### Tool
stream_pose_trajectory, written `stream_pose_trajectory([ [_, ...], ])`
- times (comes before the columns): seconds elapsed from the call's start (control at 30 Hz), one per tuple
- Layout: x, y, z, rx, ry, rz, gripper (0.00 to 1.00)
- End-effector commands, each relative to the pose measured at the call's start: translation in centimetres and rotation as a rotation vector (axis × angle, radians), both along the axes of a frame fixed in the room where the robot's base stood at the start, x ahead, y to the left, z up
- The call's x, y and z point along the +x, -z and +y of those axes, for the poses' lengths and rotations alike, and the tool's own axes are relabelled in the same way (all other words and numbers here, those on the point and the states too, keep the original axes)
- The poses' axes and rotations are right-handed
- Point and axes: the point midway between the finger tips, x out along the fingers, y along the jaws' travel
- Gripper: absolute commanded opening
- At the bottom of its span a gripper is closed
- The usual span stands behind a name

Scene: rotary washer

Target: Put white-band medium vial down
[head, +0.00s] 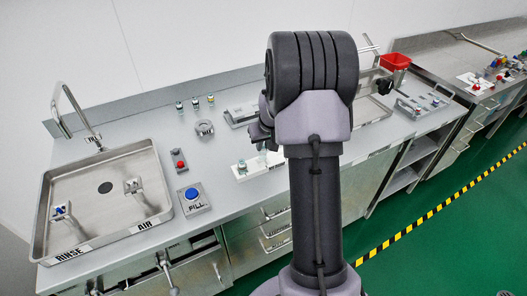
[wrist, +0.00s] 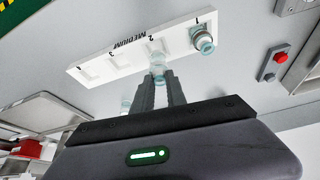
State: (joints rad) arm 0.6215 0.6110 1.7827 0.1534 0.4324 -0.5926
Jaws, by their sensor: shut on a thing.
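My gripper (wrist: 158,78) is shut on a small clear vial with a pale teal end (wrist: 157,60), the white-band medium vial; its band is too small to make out. The vial is at slot 2 of the white rack marked MEDIUM (wrist: 97,58). I cannot tell whether it is seated in the slot or just above it. Another vial (wrist: 203,40) stands in slot 1. Slots 3 and 4 look empty. In the head view my arm hides most of the gripper and part of the white rack (head: 241,170).
Several small vials stand along the back of the bench, one at the left (head: 179,105). A sink (head: 105,215) is at the left. A red button (head: 180,165) and a blue FILL button (head: 193,193) stand between sink and rack. A red bin (head: 396,61) is at the right.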

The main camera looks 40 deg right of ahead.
Motion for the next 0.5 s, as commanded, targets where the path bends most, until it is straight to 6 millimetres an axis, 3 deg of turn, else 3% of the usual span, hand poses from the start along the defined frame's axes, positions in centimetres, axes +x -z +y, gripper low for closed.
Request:
stream_pose_trajectory([
  [0.13,0.0,3.2,0.1,0.002,-0.001,0.003,0.0],
  [0.5,-0.1,3.5,0.1,0.001,0.0,0.001,0.0],
])
